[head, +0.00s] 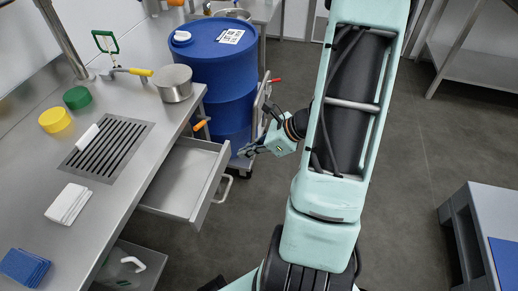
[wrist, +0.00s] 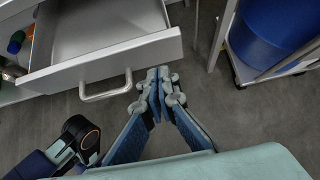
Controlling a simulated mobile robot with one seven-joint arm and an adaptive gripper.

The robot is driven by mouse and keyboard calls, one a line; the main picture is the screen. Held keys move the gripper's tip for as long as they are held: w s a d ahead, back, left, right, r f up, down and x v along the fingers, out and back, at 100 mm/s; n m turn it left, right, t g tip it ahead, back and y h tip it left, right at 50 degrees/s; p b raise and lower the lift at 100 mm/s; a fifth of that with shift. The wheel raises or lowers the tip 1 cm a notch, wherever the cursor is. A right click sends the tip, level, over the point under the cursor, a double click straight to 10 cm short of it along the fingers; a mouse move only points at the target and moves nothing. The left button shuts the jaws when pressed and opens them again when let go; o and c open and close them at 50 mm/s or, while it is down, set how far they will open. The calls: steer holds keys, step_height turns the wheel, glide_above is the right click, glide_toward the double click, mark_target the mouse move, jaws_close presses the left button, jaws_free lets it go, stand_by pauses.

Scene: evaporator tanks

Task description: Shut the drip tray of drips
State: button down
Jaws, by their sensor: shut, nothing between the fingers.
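The drip tray (head: 186,178) is a grey metal drawer pulled out from under the steel counter, and it looks empty. In the wrist view the drawer front (wrist: 105,62) runs across the upper left, with a pale bar handle (wrist: 105,90) on its face. My gripper (head: 244,153) is at the right of the drawer's far front corner in the head view. In the wrist view my gripper (wrist: 160,78) has its fingertips together with nothing between them, just right of the handle and apart from it.
A blue drum (head: 222,70) stands on a trolley beyond the drawer. The counter (head: 110,185) holds a slotted grate (head: 107,150), a pot (head: 175,83), white cloths (head: 67,204) and coloured lids. A grey stand (head: 490,225) is at right. The floor before the drawer is clear.

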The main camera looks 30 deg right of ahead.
mark_target(226, 153)
steer(key=shift+w+a+r, duration=0.2)
steer(key=shift+w+a, duration=1)
steer(key=shift+w, duration=0.05)
steer(key=w+a+b, duration=0.2)
steer(key=w+a, duration=0.9)
steer(key=shift+a, duration=0.15)
steer(key=shift+w, duration=0.1)
